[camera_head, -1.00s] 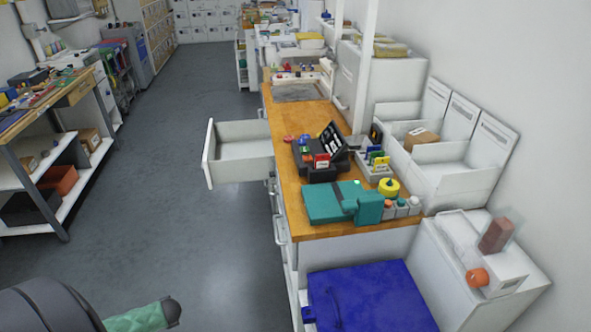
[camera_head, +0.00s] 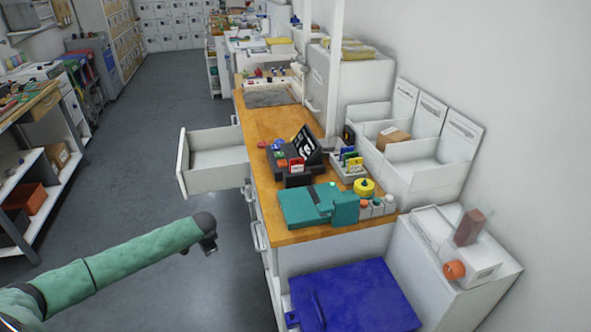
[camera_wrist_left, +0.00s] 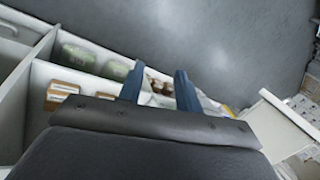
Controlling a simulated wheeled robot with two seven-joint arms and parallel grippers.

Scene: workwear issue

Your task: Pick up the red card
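The red card (camera_head: 297,166) stands upright at the front of a black device (camera_head: 315,147) on the wooden counter, its lower part hidden by the device. My left arm reaches in from the left in a green sleeve, and its dark end (camera_head: 205,232) is over the floor, left of the counter and well short of the card. In the left wrist view my left gripper (camera_wrist_left: 158,78) has two blue fingers apart with nothing held between them. The card does not show in that view. My right gripper is not in view.
An open white drawer (camera_head: 215,160) juts out left of the counter (camera_head: 262,205). A teal case (camera_head: 308,207), a yellow round item (camera_head: 364,187) and a holder of coloured cards (camera_head: 350,163) stand near the card. A blue lid (camera_head: 355,296) lies below the counter's near end.

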